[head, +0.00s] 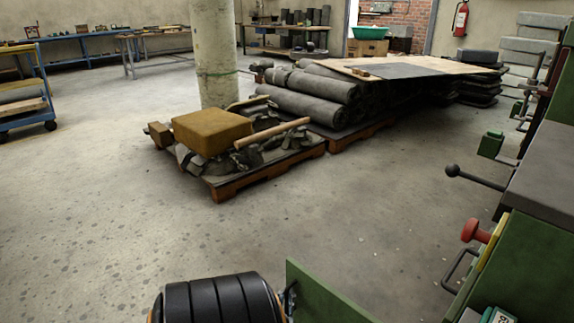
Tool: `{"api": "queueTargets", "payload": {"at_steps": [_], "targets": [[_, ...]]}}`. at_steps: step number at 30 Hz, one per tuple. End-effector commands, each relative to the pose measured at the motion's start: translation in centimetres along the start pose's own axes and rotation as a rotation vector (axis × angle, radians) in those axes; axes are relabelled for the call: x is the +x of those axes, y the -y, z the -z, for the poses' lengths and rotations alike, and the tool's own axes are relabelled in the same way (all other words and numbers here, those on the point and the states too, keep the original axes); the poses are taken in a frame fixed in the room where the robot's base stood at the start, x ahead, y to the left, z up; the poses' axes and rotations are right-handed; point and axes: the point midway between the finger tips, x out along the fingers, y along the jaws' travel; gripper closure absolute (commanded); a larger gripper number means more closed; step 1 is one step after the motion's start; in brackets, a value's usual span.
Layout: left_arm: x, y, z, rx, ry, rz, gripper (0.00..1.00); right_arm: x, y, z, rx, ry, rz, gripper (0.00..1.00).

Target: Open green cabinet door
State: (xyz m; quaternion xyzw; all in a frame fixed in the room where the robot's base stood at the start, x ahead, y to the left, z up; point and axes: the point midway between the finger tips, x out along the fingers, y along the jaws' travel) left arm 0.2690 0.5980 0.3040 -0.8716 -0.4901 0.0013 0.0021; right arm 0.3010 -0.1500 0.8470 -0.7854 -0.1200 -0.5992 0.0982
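A green panel (322,299), which looks like the cabinet door, stands upright at the bottom centre and is cut off by the lower edge of the head view. It stands out to the left of the green machine or cabinet body (497,262) on the right. My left arm comes in at the bottom as a thick black link. A small part of my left gripper (289,298) shows at the panel's left edge; its fingers are mostly hidden, so I cannot tell whether it grips the panel. My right gripper is not in view.
A red knob (475,231) and a black ball-ended lever (474,177) stick out from the green machinery. A pallet (262,177) carries a yellowish block, with stacked rolls (312,95) behind. A pillar (216,55) stands beyond. The concrete floor (120,190) at left is clear.

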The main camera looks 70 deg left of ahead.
Motion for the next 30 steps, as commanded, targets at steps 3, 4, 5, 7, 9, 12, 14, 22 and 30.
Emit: {"api": "queueTargets", "payload": {"at_steps": [3, 4, 5, 7, 9, 12, 14, 22, 30], "targets": [[0.0, -0.5, 0.0, -0.003, -0.001, -0.007, 0.78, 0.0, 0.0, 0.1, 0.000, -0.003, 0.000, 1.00], [0.0, -0.5, 0.0, -0.003, -0.001, -0.006, 0.78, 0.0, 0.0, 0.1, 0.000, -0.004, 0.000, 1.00], [0.0, -0.5, 0.0, -0.003, -0.001, -0.006, 0.78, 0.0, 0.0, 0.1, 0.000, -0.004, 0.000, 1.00], [0.0, -0.4, 0.0, -0.002, -0.001, -0.005, 0.78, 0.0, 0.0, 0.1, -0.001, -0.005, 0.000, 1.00], [0.0, -0.3, 0.0, -0.002, -0.001, -0.004, 0.78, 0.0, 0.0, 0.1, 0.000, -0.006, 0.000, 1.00], [0.0, -0.2, 0.0, -0.001, 0.000, -0.003, 0.78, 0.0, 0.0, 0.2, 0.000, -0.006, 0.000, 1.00], [0.0, -0.1, 0.0, -0.001, 0.000, -0.002, 0.78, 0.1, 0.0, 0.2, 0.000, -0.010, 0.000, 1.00], [-2.5, -0.1, -0.1, -0.001, 0.003, -0.002, 0.78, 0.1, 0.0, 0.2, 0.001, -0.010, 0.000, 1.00], [-6.7, -0.3, -0.1, -0.001, 0.004, -0.004, 0.78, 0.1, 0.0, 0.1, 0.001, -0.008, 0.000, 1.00]]}}
